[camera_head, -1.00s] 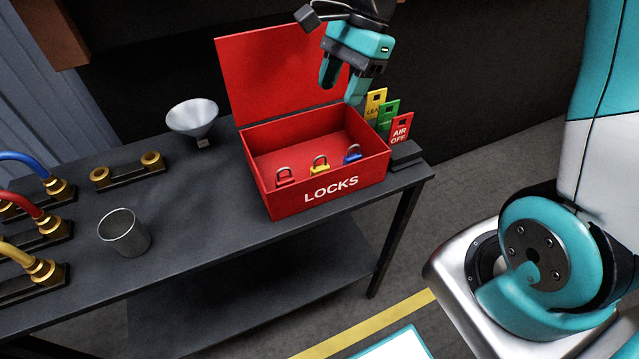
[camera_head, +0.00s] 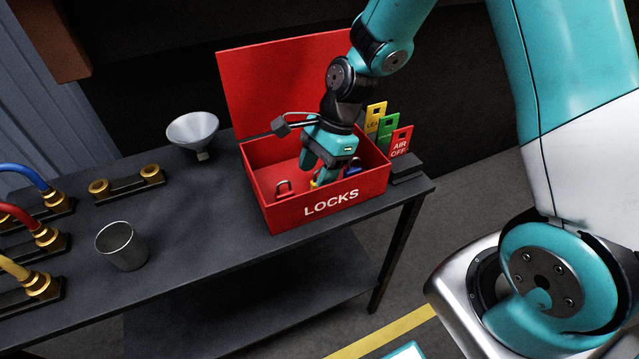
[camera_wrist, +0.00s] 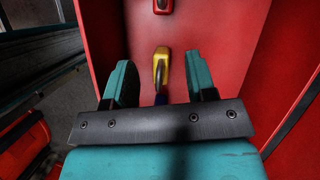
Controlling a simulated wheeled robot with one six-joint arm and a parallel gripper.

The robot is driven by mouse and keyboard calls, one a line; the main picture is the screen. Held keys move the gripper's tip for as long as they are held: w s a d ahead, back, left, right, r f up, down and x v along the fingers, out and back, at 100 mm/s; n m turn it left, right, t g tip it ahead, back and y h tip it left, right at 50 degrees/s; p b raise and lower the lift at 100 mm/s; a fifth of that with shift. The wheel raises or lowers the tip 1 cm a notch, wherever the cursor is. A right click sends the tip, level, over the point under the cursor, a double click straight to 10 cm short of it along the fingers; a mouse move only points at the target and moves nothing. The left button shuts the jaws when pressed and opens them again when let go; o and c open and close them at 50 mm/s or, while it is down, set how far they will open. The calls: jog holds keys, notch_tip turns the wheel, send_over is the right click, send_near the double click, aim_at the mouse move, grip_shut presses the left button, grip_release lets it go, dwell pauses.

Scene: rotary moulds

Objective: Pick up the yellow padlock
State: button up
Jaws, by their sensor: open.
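The yellow padlock (camera_head: 315,183) is in the red box marked LOCKS (camera_head: 328,204), mostly hidden behind my gripper in the head view. In the wrist view the yellow padlock (camera_wrist: 161,66) lies between my two teal fingers, with a gap on each side. My gripper (camera_head: 319,176) is open and reaches down into the box from above. A red padlock (camera_head: 284,190) is to the left in the box. A blue padlock (camera_head: 352,168) is to the right, partly hidden by my gripper.
The box's raised lid (camera_head: 270,85) stands behind. Yellow, green and red tags (camera_head: 400,141) stand to the right. A funnel (camera_head: 193,133), a metal cup (camera_head: 121,246) and hose fittings (camera_head: 40,285) stand on the dark table (camera_head: 190,220) to the left.

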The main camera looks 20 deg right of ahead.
aim_at(312, 184)
jog(key=x, duration=0.3)
jog(key=shift+s+a+f, duration=0.1)
jog(key=shift+s+f, duration=0.05)
jog(key=shift+c, duration=0.4)
grip_shut()
